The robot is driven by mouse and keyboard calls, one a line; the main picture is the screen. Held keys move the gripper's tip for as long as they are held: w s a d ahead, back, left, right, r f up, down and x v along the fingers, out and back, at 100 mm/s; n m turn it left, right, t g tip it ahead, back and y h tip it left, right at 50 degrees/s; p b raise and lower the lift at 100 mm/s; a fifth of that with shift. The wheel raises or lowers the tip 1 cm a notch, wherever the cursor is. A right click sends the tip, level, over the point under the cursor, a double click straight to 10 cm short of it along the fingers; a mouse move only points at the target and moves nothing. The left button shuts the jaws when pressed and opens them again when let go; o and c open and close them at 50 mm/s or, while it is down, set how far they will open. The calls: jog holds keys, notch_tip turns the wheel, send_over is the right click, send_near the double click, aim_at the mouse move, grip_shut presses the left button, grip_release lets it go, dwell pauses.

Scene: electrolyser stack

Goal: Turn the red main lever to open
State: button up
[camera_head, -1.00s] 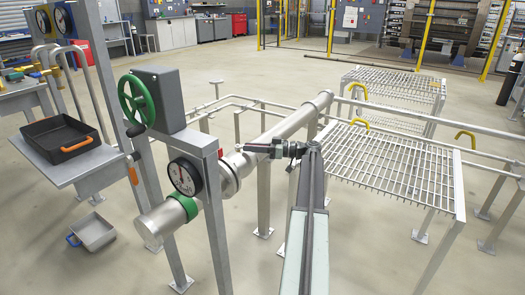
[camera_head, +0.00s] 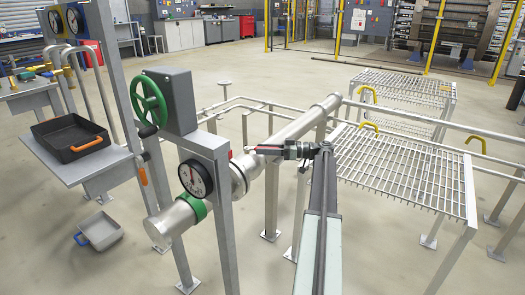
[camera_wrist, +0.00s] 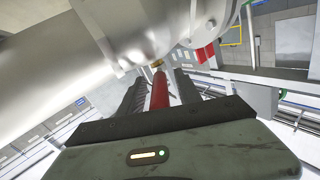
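A red lever (camera_wrist: 160,92) with a brass-coloured end at its far side shows in the wrist view, below a large pale metal pipe body. My gripper (camera_wrist: 159,84) has one dark finger on each side of the lever, with a narrow gap showing; it looks open around it. In the head view my gripper (camera_head: 247,151) is in front of the big silver pipe, right of the round gauge. A little red shows at the gripper there, but the lever is mostly hidden.
A green handwheel (camera_head: 149,102) on a grey box and a dial gauge (camera_head: 195,178) stand left of my gripper. A grated platform (camera_head: 400,165) lies to the right. A second red part (camera_wrist: 205,53) shows beyond the lever. A black tray (camera_head: 45,139) is at left.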

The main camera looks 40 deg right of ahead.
jog(key=v, duration=0.7)
jog(key=shift+s+d, duration=0.25)
jog(key=shift+s, duration=0.05)
